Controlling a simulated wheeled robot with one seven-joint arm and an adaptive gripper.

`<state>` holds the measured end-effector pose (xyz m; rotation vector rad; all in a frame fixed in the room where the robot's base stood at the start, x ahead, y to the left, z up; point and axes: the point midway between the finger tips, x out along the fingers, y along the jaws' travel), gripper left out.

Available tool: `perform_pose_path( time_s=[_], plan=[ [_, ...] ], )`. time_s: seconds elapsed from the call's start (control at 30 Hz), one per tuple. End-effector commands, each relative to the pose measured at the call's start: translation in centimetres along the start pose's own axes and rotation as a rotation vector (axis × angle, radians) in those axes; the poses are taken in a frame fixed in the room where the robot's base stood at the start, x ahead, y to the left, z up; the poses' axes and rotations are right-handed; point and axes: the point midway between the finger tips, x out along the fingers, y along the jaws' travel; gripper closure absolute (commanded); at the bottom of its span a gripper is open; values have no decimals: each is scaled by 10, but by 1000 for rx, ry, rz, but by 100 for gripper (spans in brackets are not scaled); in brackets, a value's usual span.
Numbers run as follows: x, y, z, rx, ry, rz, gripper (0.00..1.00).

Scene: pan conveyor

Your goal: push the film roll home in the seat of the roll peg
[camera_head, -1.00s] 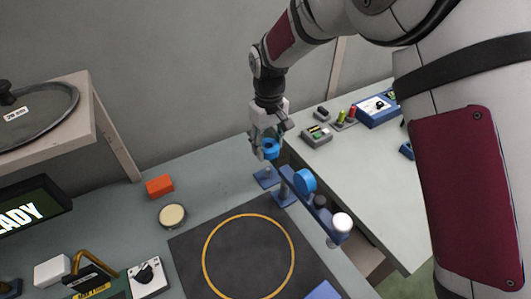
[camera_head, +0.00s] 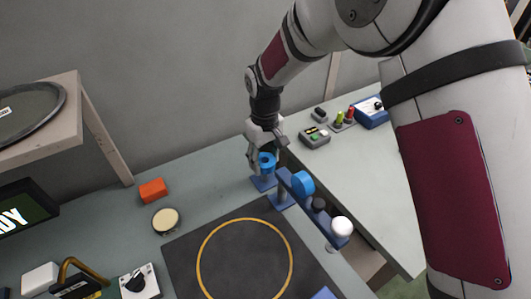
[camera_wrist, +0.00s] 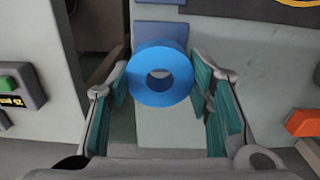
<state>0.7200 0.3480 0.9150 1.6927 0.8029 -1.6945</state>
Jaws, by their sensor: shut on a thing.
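The blue film roll (camera_head: 267,161) is held between the fingers of my gripper (camera_head: 262,152), low over the blue base plate (camera_head: 262,183) of the roll peg. In the wrist view the ring-shaped film roll (camera_wrist: 160,93) sits between the tips of the teal-padded fingers (camera_wrist: 162,88). The blue base plate (camera_wrist: 152,32) shows behind it. The peg is mostly hidden by the roll and fingers. I cannot tell how far the peg reaches into the hole or whether the roll touches the seat.
Close to the right of the gripper stands a blue bar (camera_head: 325,218) with a blue wheel (camera_head: 303,183) and a white knob (camera_head: 342,227). A dark mat with a yellow ring (camera_head: 205,240) lies in front. An orange block (camera_head: 153,189) lies left; the bench between is clear.

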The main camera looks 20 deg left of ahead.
Motion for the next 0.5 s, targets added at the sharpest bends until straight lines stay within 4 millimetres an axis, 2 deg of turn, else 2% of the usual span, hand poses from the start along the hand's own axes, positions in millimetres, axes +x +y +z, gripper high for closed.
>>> perform_pose_path(
  time_s=[0.2, 0.5],
  plan=[
    [11, 0, 0, 0, 1, 0, 76],
    [11, 0, 0, 0, 1, 0, 76]
  ],
)
